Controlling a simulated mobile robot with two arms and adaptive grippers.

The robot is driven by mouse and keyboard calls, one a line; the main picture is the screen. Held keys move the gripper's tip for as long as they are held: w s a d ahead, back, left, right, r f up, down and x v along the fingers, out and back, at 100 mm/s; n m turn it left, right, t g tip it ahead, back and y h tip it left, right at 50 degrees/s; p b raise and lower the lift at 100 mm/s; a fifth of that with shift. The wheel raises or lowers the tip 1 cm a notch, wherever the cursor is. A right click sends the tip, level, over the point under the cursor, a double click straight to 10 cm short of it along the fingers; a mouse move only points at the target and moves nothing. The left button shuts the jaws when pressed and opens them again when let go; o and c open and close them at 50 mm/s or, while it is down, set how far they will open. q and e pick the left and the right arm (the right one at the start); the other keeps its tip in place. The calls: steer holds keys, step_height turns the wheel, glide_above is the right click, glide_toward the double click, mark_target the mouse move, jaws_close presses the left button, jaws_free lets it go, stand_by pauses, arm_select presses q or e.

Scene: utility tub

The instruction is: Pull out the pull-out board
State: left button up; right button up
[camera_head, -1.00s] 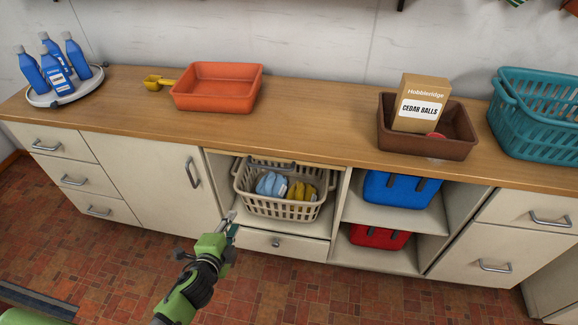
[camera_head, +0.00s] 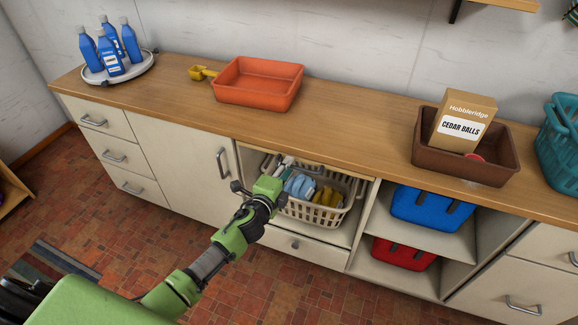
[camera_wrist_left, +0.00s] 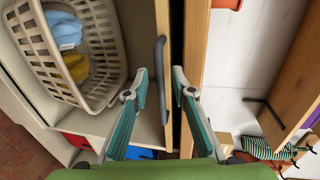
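The pull-out board shows as a narrow pale front (camera_wrist_left: 163,20) just under the counter top in the left wrist view. It carries a dark grey bar handle (camera_wrist_left: 160,62). In the head view the board is mostly hidden under the counter's edge, above the basket. My left gripper (camera_head: 286,163) is at the top of the open bay. In the left wrist view its two fingers (camera_wrist_left: 159,78) are spread apart, one on each side of the handle, with nothing visibly gripped. My right gripper is not in view.
A beige basket (camera_head: 318,214) with blue and yellow items fills the bay below the board. A drawer (camera_head: 297,246) is under it. Blue (camera_head: 430,210) and red (camera_head: 402,252) bins stand on shelves to the right. The floor in front is clear.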

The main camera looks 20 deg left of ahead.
arm_select(q)
steer(key=shift+x, duration=1)
jaws_close()
steer(key=shift+s+f, duration=0.1)
